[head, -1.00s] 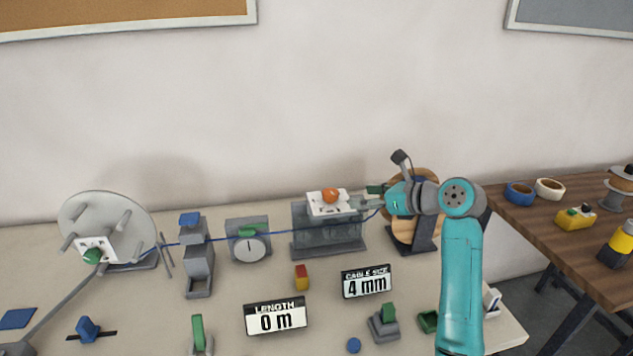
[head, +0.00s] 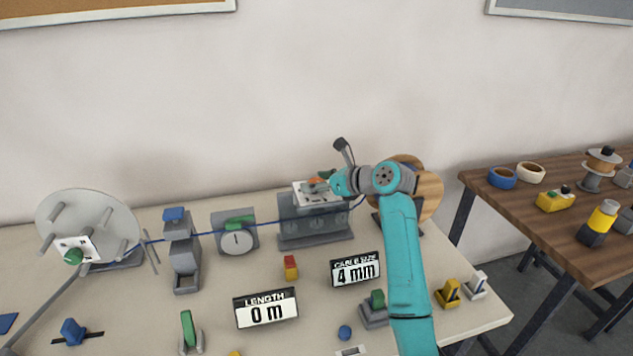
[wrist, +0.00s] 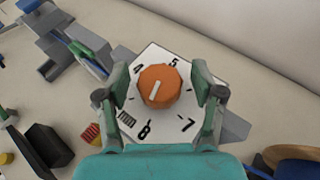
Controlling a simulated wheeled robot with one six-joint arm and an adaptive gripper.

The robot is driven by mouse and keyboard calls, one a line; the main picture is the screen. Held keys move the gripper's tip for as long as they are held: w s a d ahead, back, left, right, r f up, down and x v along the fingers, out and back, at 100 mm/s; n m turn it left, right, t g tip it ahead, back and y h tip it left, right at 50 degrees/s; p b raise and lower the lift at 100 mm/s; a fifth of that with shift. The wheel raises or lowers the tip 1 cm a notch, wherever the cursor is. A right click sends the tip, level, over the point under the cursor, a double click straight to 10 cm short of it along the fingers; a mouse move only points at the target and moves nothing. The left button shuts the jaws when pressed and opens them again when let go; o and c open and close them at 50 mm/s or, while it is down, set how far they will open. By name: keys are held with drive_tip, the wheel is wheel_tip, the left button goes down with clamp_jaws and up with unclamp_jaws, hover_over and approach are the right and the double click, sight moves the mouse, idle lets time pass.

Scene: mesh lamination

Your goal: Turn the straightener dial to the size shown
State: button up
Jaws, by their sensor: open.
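The orange straightener dial (wrist: 160,86) sits on a white plate (wrist: 158,120) with the numbers 4, 5, 7 and 8 visible. A striped patch is at the plate's lower left. My gripper (wrist: 162,88) is open, one finger on each side of the dial, with gaps visible. In the head view the dial (head: 314,182) is partly hidden by my gripper, above the grey straightener block (head: 316,228). The cable size sign (head: 355,270) reads 4 mm.
A blue cable (head: 270,229) runs past the straightener. To the left are a dial gauge (head: 237,243) and a grey reel (head: 88,222). A wooden spool (head: 430,185) stands close behind my arm. A length sign (head: 267,308) reads 0 m.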

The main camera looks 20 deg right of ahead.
drive_tip(key=c, duration=1.1)
drive_tip(key=shift+c, duration=0.2)
drive_tip(key=shift+n+g+y, duration=0.3)
drive_tip(key=shift+n, duration=0.1)
drive_tip(key=n+g+y, duration=0.3)
drive_tip(key=n+g, duration=0.1)
drive_tip(key=shift+w+r, duration=0.1)
drive_tip(key=shift+n+g+y, duration=0.8)
drive_tip(key=shift+n+g, duration=1.3)
drive_tip(key=shift+g, duration=0.1)
drive_tip(key=shift+n+g, duration=1.1)
drive_tip(key=shift+g, duration=0.2)
drive_tip(key=o, duration=1.1)
drive_tip(key=shift+o, duration=0.2)
